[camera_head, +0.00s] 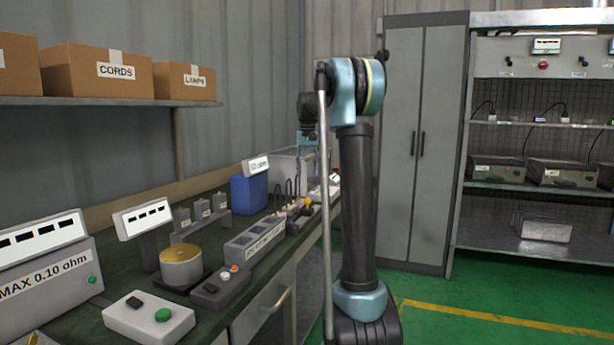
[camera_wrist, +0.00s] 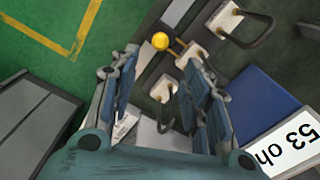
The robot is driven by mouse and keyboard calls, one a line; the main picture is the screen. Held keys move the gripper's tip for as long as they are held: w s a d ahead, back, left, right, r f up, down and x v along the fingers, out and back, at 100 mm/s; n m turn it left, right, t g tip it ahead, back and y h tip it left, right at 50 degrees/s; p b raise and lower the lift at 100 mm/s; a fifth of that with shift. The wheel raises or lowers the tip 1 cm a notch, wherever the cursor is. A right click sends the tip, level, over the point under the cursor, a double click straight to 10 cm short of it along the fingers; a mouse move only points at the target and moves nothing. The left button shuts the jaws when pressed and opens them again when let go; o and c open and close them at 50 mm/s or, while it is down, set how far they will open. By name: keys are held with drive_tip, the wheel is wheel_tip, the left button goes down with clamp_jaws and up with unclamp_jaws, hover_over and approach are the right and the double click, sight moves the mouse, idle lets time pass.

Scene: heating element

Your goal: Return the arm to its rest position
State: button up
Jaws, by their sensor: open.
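My arm stands upright in the middle of the head view, with its upper end bent over to the left above the bench (camera_head: 118,262). My gripper (camera_wrist: 162,88) points down in the wrist view, its fingers spread apart with nothing held between them. Below the fingers are white blocks with dark wire loops (camera_wrist: 226,20) and a yellow knob (camera_wrist: 160,41). In the head view the gripper is small and partly hidden by my arm, above the far part of the bench.
A blue box (camera_head: 249,193) stands on the bench near the wall. A grey tray (camera_head: 254,240), a brass-topped cylinder (camera_head: 182,266) and meters crowd the bench. A shelf with boxes (camera_head: 110,72) hangs above. A grey cabinet (camera_head: 416,150) stands behind. Green floor (camera_head: 470,305) lies open at right.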

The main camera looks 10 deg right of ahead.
drive_tip(key=s+d+f+n+t, duration=0.1)
drive_tip(key=s+f, duration=0.3)
drive_tip(key=s, duration=1)
drive_tip(key=s+f, duration=0.4)
drive_tip(key=s, duration=1)
drive_tip(key=s+f+t, duration=0.1)
drive_tip(key=s+f, duration=1.8)
drive_tip(key=shift+s+d+n, duration=0.25)
drive_tip(key=shift+s+n, duration=0.05)
drive_tip(key=shift+w+f, duration=0.2)
drive_tip(key=shift+w, duration=0.25)
